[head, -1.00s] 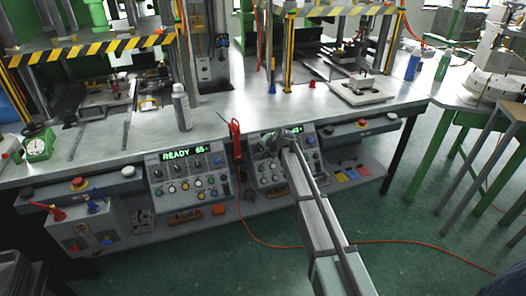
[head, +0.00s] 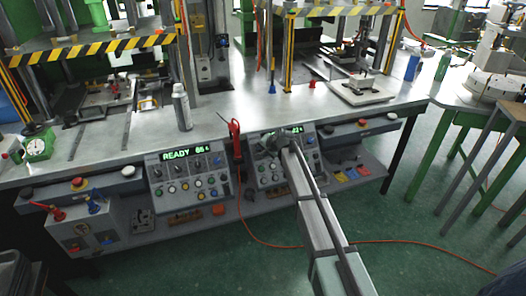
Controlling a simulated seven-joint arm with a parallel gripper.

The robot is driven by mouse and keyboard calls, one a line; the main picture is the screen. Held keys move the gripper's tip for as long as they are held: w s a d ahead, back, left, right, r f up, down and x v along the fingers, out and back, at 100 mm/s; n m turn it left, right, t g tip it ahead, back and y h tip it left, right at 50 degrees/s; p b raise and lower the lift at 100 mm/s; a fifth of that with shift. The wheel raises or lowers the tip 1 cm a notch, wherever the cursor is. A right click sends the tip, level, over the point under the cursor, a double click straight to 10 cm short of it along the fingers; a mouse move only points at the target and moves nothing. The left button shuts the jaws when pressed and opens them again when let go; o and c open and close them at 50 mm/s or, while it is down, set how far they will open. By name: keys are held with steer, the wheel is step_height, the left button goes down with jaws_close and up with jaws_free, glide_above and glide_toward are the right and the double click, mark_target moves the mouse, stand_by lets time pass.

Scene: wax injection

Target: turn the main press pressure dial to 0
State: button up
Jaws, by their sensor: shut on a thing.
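Two grey control panels hang on the front of the bench, a left panel (head: 188,172) and a right panel (head: 300,170). Each has a green display and rows of knobs and buttons. My gripper (head: 268,146) is at the upper left part of the right panel, shut on a dial there. The dial itself is hidden behind my gripper. The right panel's display (head: 297,130) is partly covered by my arm; the end of its number shows but is too small to read surely. The left panel's display (head: 188,154) reads READY and a blurred number.
A red tool (head: 235,140) hangs between the panels, close left of my gripper. A grey bottle (head: 181,108) and a green timer (head: 39,143) stand on the bench (head: 230,105). Red stop buttons sit along the front edge. An orange hose lies on the floor.

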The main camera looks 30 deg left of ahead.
steer(key=shift+n, duration=0.3)
steer(key=n+h, duration=0.1)
steer(key=n, duration=0.4)
steer(key=shift+a, duration=0.1)
steer(key=n+h, duration=0.1)
steer(key=n, duration=0.4)
steer(key=shift+s+t, duration=0.1)
steer(key=shift+t, duration=0.3)
steer(key=n+t, duration=0.1)
steer(key=n, duration=0.5)
steer(key=shift+s+h, duration=0.1)
steer(key=shift+h, duration=0.3)
steer(key=n, duration=0.2)
steer(key=n+t, duration=0.1)
steer(key=n, duration=0.2)
steer(key=shift+a+t, duration=0.1)
steer(key=shift+t, duration=0.2)
steer(key=o, duration=1.1)
steer(key=shift+c, duration=0.2)
